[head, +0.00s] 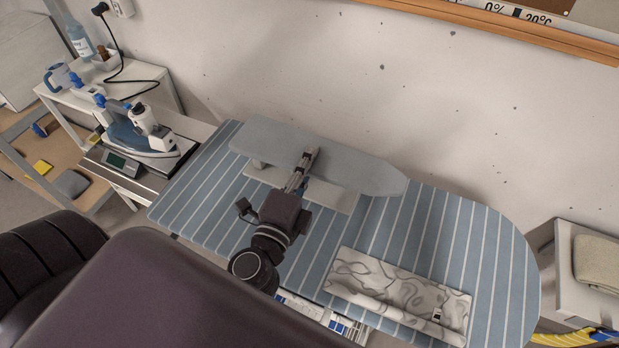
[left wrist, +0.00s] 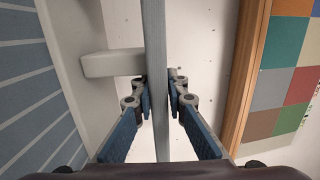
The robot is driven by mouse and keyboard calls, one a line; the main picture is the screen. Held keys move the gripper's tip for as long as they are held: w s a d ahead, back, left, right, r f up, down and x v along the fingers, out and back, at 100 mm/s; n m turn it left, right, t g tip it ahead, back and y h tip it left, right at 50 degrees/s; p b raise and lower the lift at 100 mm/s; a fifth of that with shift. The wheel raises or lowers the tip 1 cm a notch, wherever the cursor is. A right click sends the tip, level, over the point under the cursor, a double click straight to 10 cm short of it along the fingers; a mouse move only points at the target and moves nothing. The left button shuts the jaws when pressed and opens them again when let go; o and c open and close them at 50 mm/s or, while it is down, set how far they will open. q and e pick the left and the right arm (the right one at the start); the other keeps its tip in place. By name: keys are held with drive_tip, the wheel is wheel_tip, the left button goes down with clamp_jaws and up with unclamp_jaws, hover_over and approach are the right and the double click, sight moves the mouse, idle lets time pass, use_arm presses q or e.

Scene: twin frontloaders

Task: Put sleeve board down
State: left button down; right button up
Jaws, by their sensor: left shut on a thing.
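The sleeve board (head: 350,165) is a long grey-blue padded board on a cream base (head: 330,196), over the back of the striped ironing board (head: 440,235). My left gripper (head: 305,160) is shut on the front edge of its padded top. In the left wrist view, the top shows edge-on as a grey strip (left wrist: 156,60) between the blue fingers (left wrist: 160,105), with a cream support (left wrist: 112,63) beside it. I cannot tell whether the base touches the ironing board. My right gripper is not in view.
A folded marbled cloth (head: 400,290) lies on the ironing board's front right. An iron (head: 145,135) stands on a station at the left. The wall (head: 450,100) rises close behind. A side table with a folded cloth (head: 597,262) stands at the right. Striped surface right of the sleeve board is clear.

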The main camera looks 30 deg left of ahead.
sight(309, 185)
use_arm(q)
drive_tip(key=shift+f+b, duration=0.8)
drive_tip(key=shift+f, duration=1.5)
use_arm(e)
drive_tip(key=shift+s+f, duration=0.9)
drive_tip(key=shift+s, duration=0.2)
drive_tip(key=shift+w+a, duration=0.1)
use_arm(q)
drive_tip(key=shift+f, duration=0.1)
drive_tip(key=c, duration=2)
unclamp_jaws()
drive_tip(key=shift+f, duration=0.1)
drive_tip(key=shift+o, duration=0.3)
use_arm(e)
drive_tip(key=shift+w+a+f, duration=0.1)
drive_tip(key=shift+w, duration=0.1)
use_arm(q)
drive_tip(key=shift+s, duration=0.1)
